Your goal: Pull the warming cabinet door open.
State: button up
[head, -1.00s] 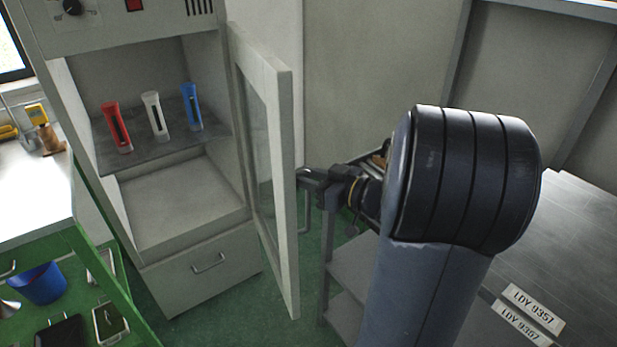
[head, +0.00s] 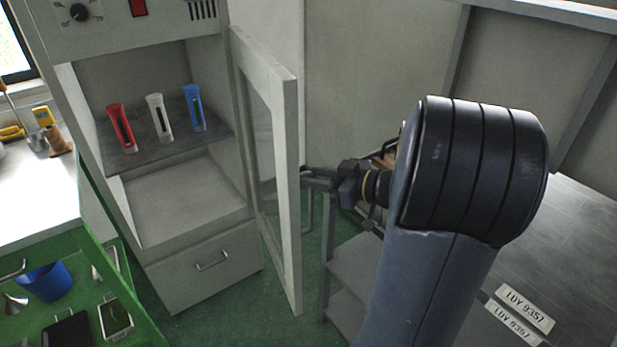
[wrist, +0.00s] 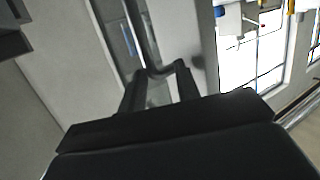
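The warming cabinet (head: 205,265) stands at the left in the head view. Its glass-paned door (head: 287,200) is swung wide open, hinged on the right, showing the inside. The door's handle (head: 309,212) is a bent bar on the outer face, partly hidden behind the door edge. My gripper (head: 318,180) is at that outer side, by the handle's upper part. In the wrist view the gripper's two fingers (wrist: 158,88) stand apart, with the dark handle bar (wrist: 143,40) between or just ahead of them. Contact cannot be told.
Red (head: 122,130), white (head: 158,118) and blue (head: 194,108) tubes stand on the cabinet shelf (head: 150,148). A green-framed bench (head: 95,240) is at the left. A grey shelf unit (head: 350,262) stands close behind my gripper on the right. Green floor shows below the door.

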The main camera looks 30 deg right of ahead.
jog(key=s+d+p, duration=0.3)
jog(key=d+p, duration=0.1)
jog(key=d, duration=0.5)
jog(key=shift+d+f, duration=0.15)
jog(key=shift+f, duration=0.25)
dwell(0.4)
jog(key=shift+r+p, duration=0.15)
jog(key=shift+p, duration=0.35)
